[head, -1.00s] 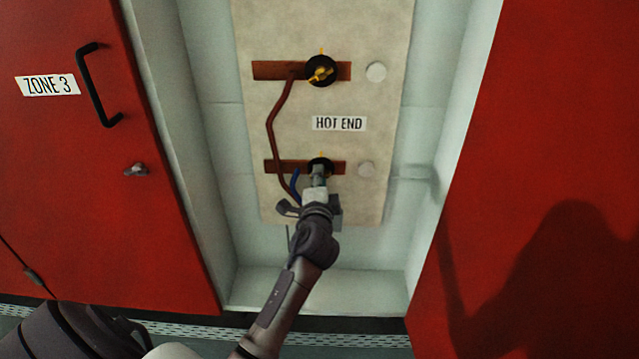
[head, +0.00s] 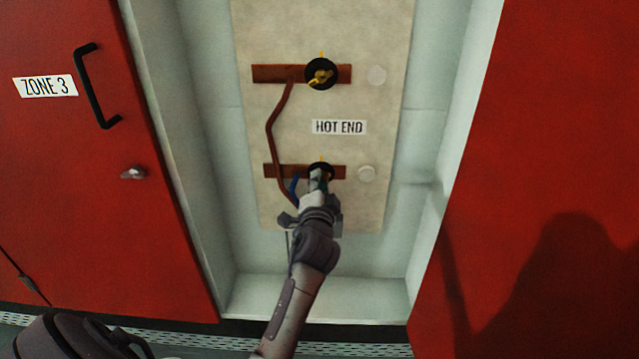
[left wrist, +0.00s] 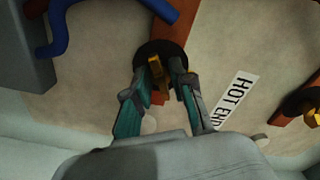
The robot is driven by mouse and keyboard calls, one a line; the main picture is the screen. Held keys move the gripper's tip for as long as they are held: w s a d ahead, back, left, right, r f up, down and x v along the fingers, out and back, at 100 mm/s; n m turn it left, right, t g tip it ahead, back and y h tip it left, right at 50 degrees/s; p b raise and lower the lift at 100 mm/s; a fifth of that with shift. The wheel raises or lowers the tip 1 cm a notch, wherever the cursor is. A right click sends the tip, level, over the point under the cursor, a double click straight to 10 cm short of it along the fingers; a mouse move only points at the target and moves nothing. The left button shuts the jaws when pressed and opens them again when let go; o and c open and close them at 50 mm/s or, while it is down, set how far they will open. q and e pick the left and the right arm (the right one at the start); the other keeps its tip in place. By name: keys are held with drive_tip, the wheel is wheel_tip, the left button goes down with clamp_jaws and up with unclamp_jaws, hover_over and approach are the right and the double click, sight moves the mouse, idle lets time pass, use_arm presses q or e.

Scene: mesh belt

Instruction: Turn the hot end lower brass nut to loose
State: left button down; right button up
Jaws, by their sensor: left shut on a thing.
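The lower brass nut (left wrist: 157,72) sits on a round black disc (head: 322,165) below the HOT END label (head: 339,127). In the left wrist view it stands between my fingers. My left gripper (head: 319,180) is shut on it, one finger on each side; the gripper also fills the left wrist view (left wrist: 157,75). In the head view the gripper hides most of this nut. The upper brass nut (head: 321,77) is on its own black disc, clear of the gripper. My right gripper is in neither view.
Copper bars (head: 275,73) run behind both discs. A brown cable (head: 271,130) and a blue cable (head: 294,186) come close to my left gripper. White round knobs (head: 367,173) sit right of the nuts. Red cabinet doors (head: 85,200) flank the recess.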

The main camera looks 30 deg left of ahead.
use_arm(q)
drive_tip(key=shift+f, duration=0.1)
drive_tip(key=c, duration=1.3)
unclamp_jaws()
drive_tip(key=v, duration=0.7)
drive_tip(key=shift+s+d, duration=0.2)
